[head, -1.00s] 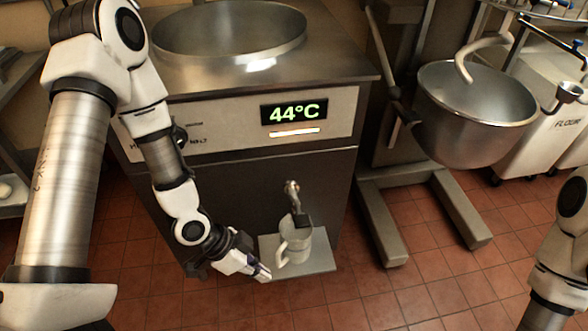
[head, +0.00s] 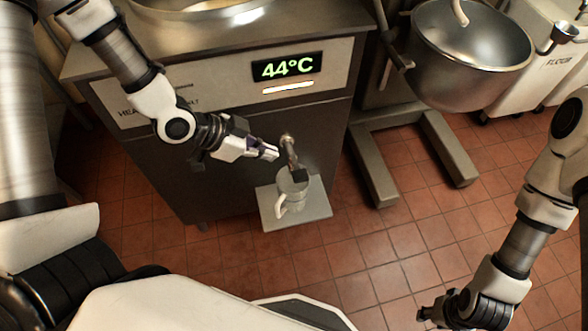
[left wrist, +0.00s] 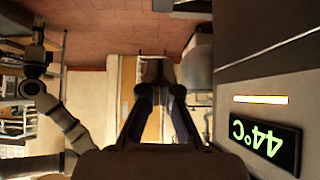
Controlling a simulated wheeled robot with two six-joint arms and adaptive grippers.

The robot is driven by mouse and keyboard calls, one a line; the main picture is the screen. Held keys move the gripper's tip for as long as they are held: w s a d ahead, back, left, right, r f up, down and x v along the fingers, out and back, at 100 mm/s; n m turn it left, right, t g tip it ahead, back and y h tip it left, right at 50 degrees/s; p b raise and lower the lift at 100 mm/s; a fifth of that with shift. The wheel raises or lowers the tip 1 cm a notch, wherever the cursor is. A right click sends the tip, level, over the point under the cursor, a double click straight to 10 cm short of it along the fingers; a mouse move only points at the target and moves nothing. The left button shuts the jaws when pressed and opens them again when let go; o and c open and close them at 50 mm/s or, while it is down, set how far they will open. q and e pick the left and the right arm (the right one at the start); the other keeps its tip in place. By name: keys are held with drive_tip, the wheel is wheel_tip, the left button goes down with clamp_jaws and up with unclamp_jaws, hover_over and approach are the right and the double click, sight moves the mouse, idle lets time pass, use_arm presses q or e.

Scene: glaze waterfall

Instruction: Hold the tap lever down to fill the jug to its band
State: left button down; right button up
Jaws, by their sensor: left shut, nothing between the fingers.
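The metal tap (head: 288,148) sticks out of the front of the steel tank, its dark spout end above the jug. The pale, see-through jug (head: 298,198) stands upright on a grey plate (head: 315,214), its white handle towards the lower left. Its band and water level are too small to make out. My left gripper (head: 275,153) is shut and empty, just left of the tap at about its height; I cannot tell whether it touches it. Its closed fingers show in the left wrist view (left wrist: 159,76). My right gripper (head: 428,311) is low at the right, far from the tap.
The tank's display (head: 287,67) reads 44°C, with a lit bar below; it also shows in the left wrist view (left wrist: 265,143). A mixer bowl (head: 472,55) on a stand and a white flour bin (head: 550,75) stand at the right. Tiled floor (head: 380,265) is open in front.

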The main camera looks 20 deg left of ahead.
use_arm(q)
drive_tip(key=b, duration=0.1)
hover_over(305, 175)
drive_tip(key=s+a, duration=0.1)
drive_tip(key=a, duration=0.1)
drive_tip(key=f, duration=0.6)
drive_tip(key=shift+s+f, duration=0.2)
drive_tip(key=shift+f, duration=0.2)
wheel_tip(305, 175, down, 3)
drive_tip(key=shift+a+r+b, duration=0.15)
drive_tip(key=shift+r+b, duration=0.05)
drive_tip(key=shift+b, duration=0.1)
drive_tip(key=shift+f, duration=0.45)
